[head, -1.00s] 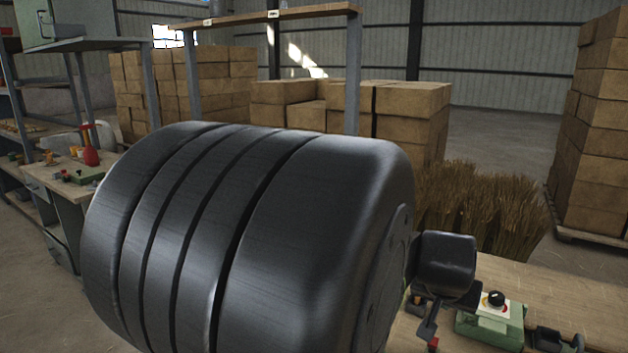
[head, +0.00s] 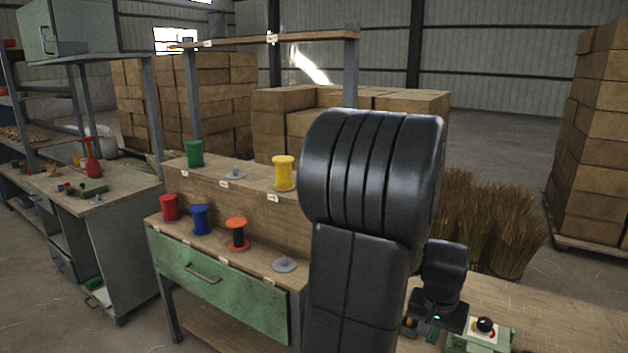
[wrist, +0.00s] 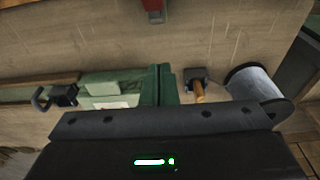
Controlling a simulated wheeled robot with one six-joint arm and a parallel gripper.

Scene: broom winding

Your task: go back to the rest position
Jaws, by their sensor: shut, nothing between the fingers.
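My black arm fills the middle of the head view and bends down toward the bench on the right. My gripper (head: 432,322) is at the end of the small dark wrist, low over the bench, beside a green device with a black knob (head: 485,325). In the wrist view the dark gripper body with a green light (wrist: 165,125) spans the bottom. Beyond it are green machine parts (wrist: 115,85) and a grey-white spool (wrist: 254,84) at the right.
A stepped wooden rack with a green drawer (head: 215,290) carries a green spool (head: 194,153), a yellow spool (head: 284,173), and red, blue and orange spools on its lower step. Broom bristles (head: 490,230) stand behind the bench. Stacked boxes (head: 590,130) are farther off at right.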

